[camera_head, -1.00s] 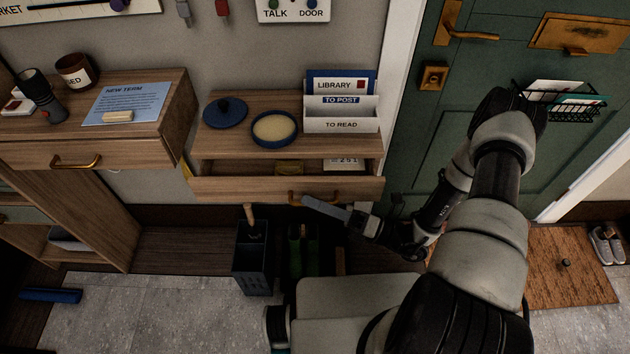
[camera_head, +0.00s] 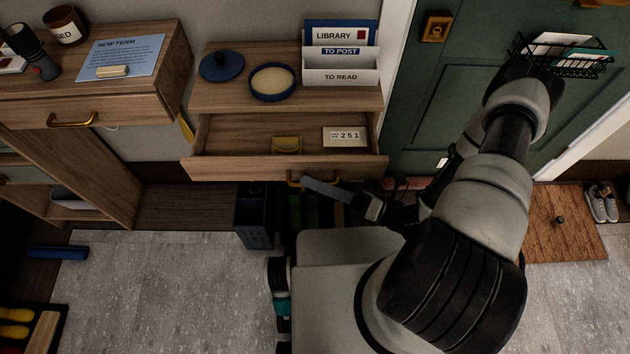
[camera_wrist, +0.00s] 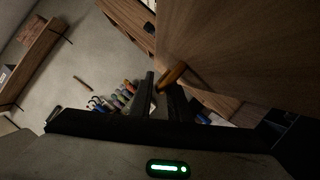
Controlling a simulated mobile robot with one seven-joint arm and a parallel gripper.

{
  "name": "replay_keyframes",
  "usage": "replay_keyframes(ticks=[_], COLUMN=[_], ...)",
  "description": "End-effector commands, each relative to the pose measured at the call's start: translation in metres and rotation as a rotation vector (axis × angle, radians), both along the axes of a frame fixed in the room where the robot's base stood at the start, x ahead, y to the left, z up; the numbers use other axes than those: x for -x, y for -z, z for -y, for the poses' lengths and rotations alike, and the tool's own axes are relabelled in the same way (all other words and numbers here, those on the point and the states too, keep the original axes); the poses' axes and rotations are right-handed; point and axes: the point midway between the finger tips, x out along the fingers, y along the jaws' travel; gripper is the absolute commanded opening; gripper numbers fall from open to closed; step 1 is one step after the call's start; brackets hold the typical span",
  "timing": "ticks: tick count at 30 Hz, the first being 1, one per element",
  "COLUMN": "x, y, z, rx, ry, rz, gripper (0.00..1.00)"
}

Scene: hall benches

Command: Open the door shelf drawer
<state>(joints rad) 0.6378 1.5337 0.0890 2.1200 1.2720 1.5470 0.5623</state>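The door shelf (camera_head: 220,98) is a wooden unit beside the green door. Its drawer (camera_head: 245,168) is pulled well out, showing a small yellow item (camera_head: 286,143) and a white card reading 251 (camera_head: 345,136) inside. The brass drawer handle (camera_head: 294,181) is on the drawer front, and it also shows in the wrist view (camera_wrist: 173,74). My gripper (camera_head: 308,184) is at the handle. In the wrist view its two dark fingers (camera_wrist: 160,88) lie on either side of the handle, closed on it. My arm hides part of the floor and door.
A blue round dish (camera_head: 272,82), its lid (camera_head: 222,66) and a letter rack (camera_head: 340,71) stand on the shelf top. A dark bin (camera_head: 256,218) stands below the drawer. Another wooden cabinet (camera_head: 150,85) is at left.

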Motion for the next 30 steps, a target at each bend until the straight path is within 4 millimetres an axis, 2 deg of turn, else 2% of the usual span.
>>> replay_keyframes(ticks=[4,8,21,27,30], x=[0.003,0.01,0.046,0.056,0.059], y=[0.002,0.007,0.03,0.035,0.036], z=[0.009,0.029,0.126,0.152,0.158], rx=[0.001,0.003,0.004,0.002,0.001], ry=[0.001,0.003,0.003,0.002,0.002], rz=[0.001,-0.002,0.001,0.001,0.001], gripper=[0.16,0.16,0.16,0.16,0.16])
